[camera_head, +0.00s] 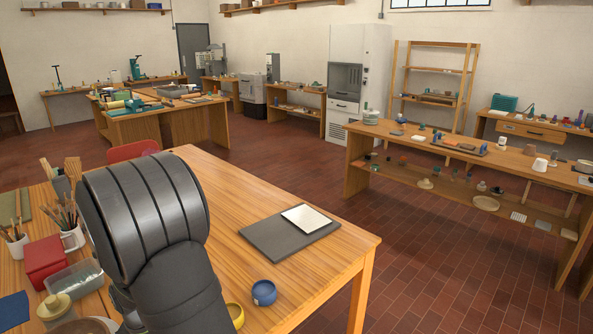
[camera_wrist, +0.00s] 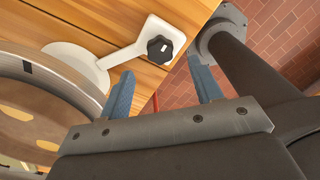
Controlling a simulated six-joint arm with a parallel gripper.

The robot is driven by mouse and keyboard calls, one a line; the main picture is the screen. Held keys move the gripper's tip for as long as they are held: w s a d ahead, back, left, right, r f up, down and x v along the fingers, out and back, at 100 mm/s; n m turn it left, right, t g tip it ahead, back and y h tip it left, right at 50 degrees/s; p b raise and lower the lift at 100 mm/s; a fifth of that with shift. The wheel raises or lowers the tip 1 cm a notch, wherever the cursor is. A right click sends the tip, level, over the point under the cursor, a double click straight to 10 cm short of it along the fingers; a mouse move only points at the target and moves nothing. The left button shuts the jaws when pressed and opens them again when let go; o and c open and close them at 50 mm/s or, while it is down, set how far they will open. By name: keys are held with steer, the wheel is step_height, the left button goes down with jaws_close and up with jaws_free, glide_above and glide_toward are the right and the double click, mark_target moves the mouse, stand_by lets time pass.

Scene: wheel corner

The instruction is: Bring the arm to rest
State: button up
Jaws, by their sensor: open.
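My gripper (camera_wrist: 160,65) shows in the wrist view with its two blue-grey fingers spread apart. Nothing is between the fingers. Behind them are a wooden surface (camera_wrist: 75,12) and the red tiled floor (camera_wrist: 282,30). In the head view my dark grey arm fills the lower left foreground over the near wooden table (camera_head: 255,205), and the gripper itself is hidden.
A wheel-like round rim (camera_wrist: 60,85) and a white bracket with a black knob (camera_wrist: 158,48) are close to the gripper. On the near table are a grey board (camera_head: 265,240) with a white tile (camera_head: 307,217), a blue bowl (camera_head: 264,292) and a yellow bowl (camera_head: 236,314). A red box (camera_head: 44,260) stands left.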

step_height(320, 180, down, 6)
steer(key=shift+f, duration=0.1)
stand_by(0.5)
step_height(320, 180, up, 17)
step_height(320, 180, down, 17)
steer(key=shift+r, duration=0.1)
steer(key=m, duration=0.3)
steer(key=shift+m, duration=0.4)
steer(key=m, duration=0.4)
steer(key=shift+m, duration=0.4)
steer(key=m, duration=0.4)
steer(key=shift+m, duration=2.4)
